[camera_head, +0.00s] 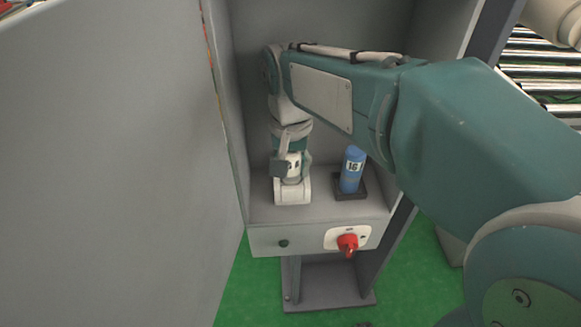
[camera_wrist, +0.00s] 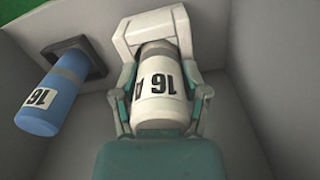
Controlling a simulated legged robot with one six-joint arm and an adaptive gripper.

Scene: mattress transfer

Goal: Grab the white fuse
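The white fuse (camera_wrist: 163,92), marked "16 A", stands in a white holder (camera_wrist: 152,32) inside the grey cabinet. In the head view, the fuse (camera_head: 294,165) shows only partly behind my gripper (camera_head: 293,160), above the white holder (camera_head: 292,192). My gripper (camera_wrist: 163,80) comes down over the fuse with one finger on each side. The fingers lie very close to its sides; I cannot tell whether they press on it. The fuse's lower end is hidden in the holder.
A blue fuse (camera_head: 353,170), also marked 16, stands in a dark holder (camera_head: 350,188) to the right. A red rotary switch (camera_head: 348,243) is on the cabinet front. The cabinet's side wall (camera_head: 224,100) is close left of my gripper.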

